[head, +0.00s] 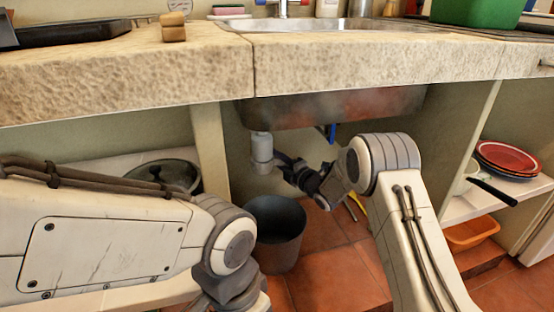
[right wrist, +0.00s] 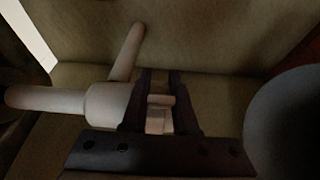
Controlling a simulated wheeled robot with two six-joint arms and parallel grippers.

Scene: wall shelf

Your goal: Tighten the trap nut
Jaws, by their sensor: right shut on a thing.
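The pale grey drain pipe (head: 262,143) hangs under the sink basin, with a wider trap body (head: 263,162) at its lower end. My right gripper (head: 281,162) reaches in from the right at the height of the trap. In the right wrist view, the pipe (right wrist: 45,100) runs in from the left to a thicker collar, and a thinner branch (right wrist: 130,50) leads away. The two dark fingers of my right gripper (right wrist: 160,98) are shut on a pale ribbed piece, the trap nut (right wrist: 158,122), beside the collar. My left gripper is out of the picture.
A dark grey bucket (head: 275,240) stands on the tiled floor below the trap. The sink basin (head: 335,107) is just overhead. A partition (head: 209,150) stands left of the pipe. A lidded pot (head: 165,176) and red plates (head: 507,157) sit on side shelves.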

